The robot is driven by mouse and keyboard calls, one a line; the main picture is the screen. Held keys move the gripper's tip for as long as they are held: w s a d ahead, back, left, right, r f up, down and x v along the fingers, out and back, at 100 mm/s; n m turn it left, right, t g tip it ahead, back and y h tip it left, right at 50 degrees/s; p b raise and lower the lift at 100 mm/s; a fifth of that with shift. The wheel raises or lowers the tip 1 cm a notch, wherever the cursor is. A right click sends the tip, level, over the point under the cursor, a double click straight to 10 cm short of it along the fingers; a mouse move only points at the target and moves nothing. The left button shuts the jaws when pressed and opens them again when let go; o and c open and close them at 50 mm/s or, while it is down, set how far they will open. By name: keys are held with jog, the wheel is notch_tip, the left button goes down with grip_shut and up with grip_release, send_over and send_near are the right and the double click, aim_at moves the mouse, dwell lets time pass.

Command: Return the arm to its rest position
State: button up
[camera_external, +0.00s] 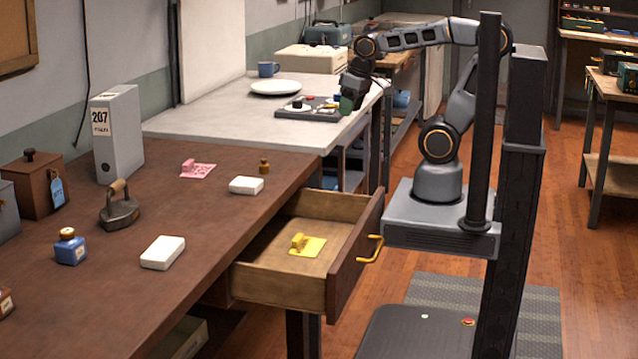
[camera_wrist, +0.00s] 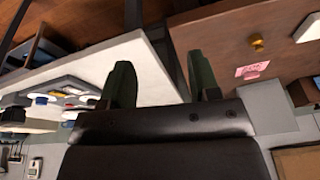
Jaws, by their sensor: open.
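My gripper (camera_external: 352,100) is at the end of my raised arm, above the right edge of the white-topped table (camera_external: 215,122) in the external view. In the wrist view my gripper (camera_wrist: 160,85) shows two dark green fingers spread apart with nothing between them. The arm reaches left from its column, bent at the elbow. A grey tray (camera_external: 318,116) with small items lies on the white table just left of and below the gripper. I cannot tell the exact gap between them.
An open drawer (camera_external: 345,262) with a yellow item (camera_external: 308,246) juts from the brown table (camera_external: 205,215) near my base. A white plate (camera_external: 275,88), blue mug (camera_external: 268,69), grey binder (camera_external: 118,133) and flat iron (camera_external: 119,211) stand on the tables.

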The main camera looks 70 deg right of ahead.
notch_tip(320, 180, up, 22)
jog(key=s+r+n+t+p, duration=0.1)
jog(key=s+t+p, duration=0.1)
jog(key=p, duration=1.8)
notch_tip(320, 180, down, 34)
jog(key=w+g+b, duration=0.1)
jog(key=g+b, duration=0.1)
jog(key=b, duration=2.6)
jog(key=shift+w+b, duration=0.15)
jog(key=shift+b, duration=0.2)
